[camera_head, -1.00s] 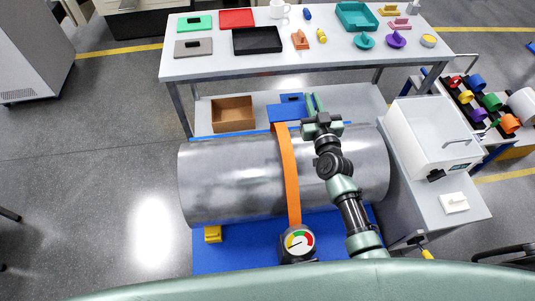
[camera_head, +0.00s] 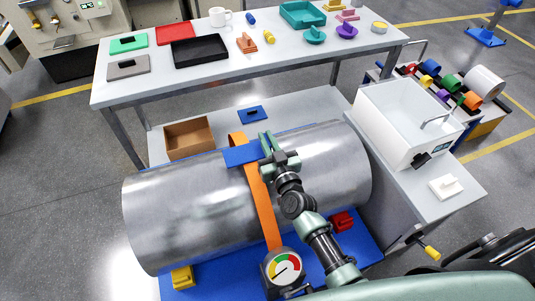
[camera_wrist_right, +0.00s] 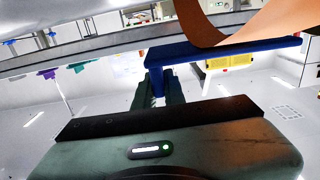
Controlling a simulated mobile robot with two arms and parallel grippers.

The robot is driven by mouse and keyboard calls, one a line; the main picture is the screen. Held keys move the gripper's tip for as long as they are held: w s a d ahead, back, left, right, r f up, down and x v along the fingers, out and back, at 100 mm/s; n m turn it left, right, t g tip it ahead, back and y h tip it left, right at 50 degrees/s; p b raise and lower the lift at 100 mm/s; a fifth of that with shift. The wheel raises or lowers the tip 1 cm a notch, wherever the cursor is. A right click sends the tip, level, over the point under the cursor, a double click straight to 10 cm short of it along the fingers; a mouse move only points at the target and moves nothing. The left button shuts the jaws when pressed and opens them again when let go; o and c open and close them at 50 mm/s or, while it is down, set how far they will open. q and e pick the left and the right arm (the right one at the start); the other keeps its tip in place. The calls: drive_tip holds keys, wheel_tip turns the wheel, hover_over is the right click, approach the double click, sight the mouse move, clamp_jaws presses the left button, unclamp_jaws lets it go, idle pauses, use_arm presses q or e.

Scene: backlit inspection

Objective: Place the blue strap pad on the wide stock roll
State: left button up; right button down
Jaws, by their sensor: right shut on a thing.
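The wide stock roll (camera_head: 190,215) is a large grey metal cylinder lying on a blue base. An orange strap (camera_head: 262,210) runs over it to a round dial gauge (camera_head: 285,268). My right gripper (camera_head: 268,148) is shut on the blue strap pad (camera_head: 243,155) at the roll's far upper side. I cannot tell whether the pad touches the roll. My left gripper is out of view.
A smaller blue piece (camera_head: 253,114) and an open brown box (camera_head: 189,138) are on the shelf behind the roll. A table with trays (camera_head: 201,51) stands beyond. A yellow block (camera_head: 182,277) and a red block (camera_head: 342,221) sit beside the roll. A white bin (camera_head: 405,125) stands right.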

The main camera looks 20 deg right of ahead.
wheel_tip(320, 180, down, 5)
drive_tip(key=b, duration=0.4)
drive_tip(key=shift+s+r, duration=0.1)
drive_tip(key=shift+r, duration=0.2)
drive_tip(key=c, duration=1.5)
unclamp_jaws()
drive_tip(key=s, duration=1.2)
drive_tip(key=shift+d+r, duration=0.1)
drive_tip(key=shift+d, duration=0.05)
